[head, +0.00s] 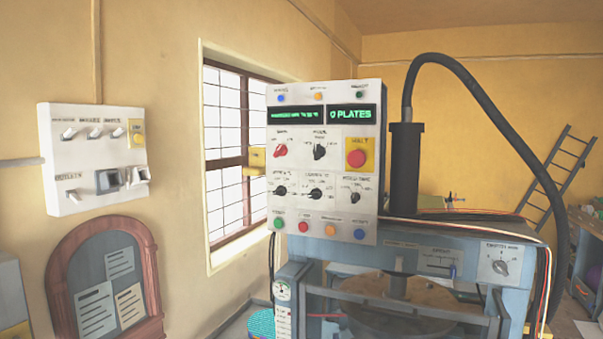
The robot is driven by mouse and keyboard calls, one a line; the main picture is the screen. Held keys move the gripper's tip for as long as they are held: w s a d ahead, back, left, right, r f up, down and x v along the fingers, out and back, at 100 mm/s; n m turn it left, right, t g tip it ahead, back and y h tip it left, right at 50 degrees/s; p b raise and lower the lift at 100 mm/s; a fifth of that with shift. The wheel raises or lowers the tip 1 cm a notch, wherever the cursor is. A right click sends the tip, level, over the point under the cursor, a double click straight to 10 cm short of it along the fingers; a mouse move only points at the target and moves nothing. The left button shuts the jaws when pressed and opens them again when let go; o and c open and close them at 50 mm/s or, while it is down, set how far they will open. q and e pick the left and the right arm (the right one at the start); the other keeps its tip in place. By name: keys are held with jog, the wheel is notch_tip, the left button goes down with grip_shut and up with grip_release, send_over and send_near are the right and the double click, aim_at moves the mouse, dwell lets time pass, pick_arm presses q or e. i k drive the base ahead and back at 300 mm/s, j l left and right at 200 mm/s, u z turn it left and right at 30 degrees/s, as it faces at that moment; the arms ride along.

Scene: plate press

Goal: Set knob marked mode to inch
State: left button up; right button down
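The white control panel (295,210) of the press stands at the picture's middle. A black knob (319,151) sits in its upper part under a small label that looks like "MODE"; its pointer seems near upright, but the position names are too small to read. A red knob (281,151) is just left of it. Three more black knobs form the row below. Another knob (500,267) is on the blue press frame at right; its label is hard to read. Neither of my grippers is in view.
A red stop button (356,158) on a yellow plate sits right of the knobs. Coloured buttons line the panel's bottom. A switch box (97,155) hangs on the left wall above a notice board (105,285). A thick black hose (490,110) arches at right.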

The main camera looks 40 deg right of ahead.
aim_at(319, 152)
jog(key=z, duration=1.25)
jog(key=i+l+u, duration=0.15)
jog(key=l, duration=0.2)
jog(key=i+l+u, duration=0.1)
jog(key=l, duration=0.25)
jog(key=j+u, duration=0.25)
jog(key=u, duration=0.15)
jog(key=k+j+u, duration=0.1)
jog(key=j+u, duration=0.45)
jog(key=u, duration=0.3)
jog(key=z, duration=1.5)
jog(key=i+l, duration=0.1)
jog(key=l+u, duration=0.05)
jog(key=l, duration=0.05)
